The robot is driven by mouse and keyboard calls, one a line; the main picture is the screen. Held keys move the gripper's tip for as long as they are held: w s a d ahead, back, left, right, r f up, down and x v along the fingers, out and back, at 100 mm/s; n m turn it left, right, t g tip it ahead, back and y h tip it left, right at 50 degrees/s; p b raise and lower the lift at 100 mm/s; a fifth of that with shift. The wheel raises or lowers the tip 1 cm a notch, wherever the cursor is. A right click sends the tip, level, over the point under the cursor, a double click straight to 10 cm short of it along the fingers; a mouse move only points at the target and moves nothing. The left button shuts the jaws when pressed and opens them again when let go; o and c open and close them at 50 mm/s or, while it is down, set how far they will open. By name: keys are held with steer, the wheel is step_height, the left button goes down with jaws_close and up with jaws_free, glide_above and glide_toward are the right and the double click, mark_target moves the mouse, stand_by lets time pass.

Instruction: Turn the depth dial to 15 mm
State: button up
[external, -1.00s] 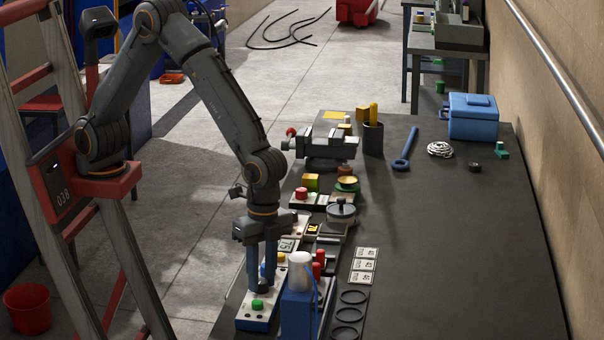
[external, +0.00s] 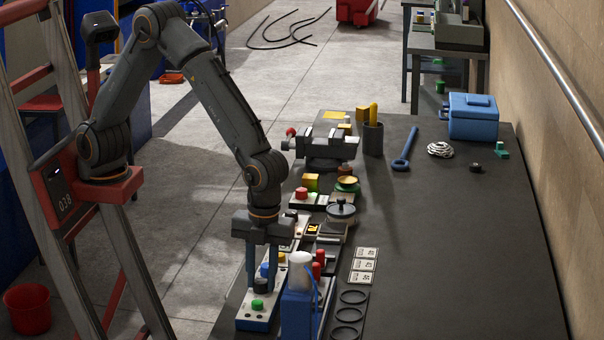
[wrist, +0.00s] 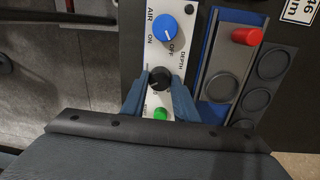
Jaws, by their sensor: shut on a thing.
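The depth dial (wrist: 160,79) is a small black knob on a white control panel (wrist: 154,47), beside the printed word DEPTH. It also shows in the external view (external: 261,287). My gripper (wrist: 159,93) points down over the panel, with one blue-grey finger on each side of the dial, shut on it. In the external view my gripper (external: 262,276) is at the near part of the bench. The scale around the dial is partly covered by the fingers. The dial's setting is too small to read.
A blue AIR knob (wrist: 165,30) and a green button (wrist: 160,114) flank the dial closely. To the right are a tray with round recesses (wrist: 272,62) and a red cylinder (wrist: 246,36). A white-topped blue device (external: 299,302) stands near my gripper. The bench's right side is mostly clear.

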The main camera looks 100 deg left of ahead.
mark_target(263, 282)
steer(key=shift+m, duration=1.1)
steer(key=shift+r, duration=0.1)
steer(key=o, duration=1.1)
steer(key=shift+c, duration=0.2)
steer(key=r+b, duration=0.1)
steer(key=r, duration=0.3)
steer(key=r+b, duration=0.1)
steer(key=r, duration=0.2)
steer(key=shift+w+d+r, duration=0.1)
steer(key=shift+w+r, duration=0.1)
steer(key=shift+r, duration=0.15)
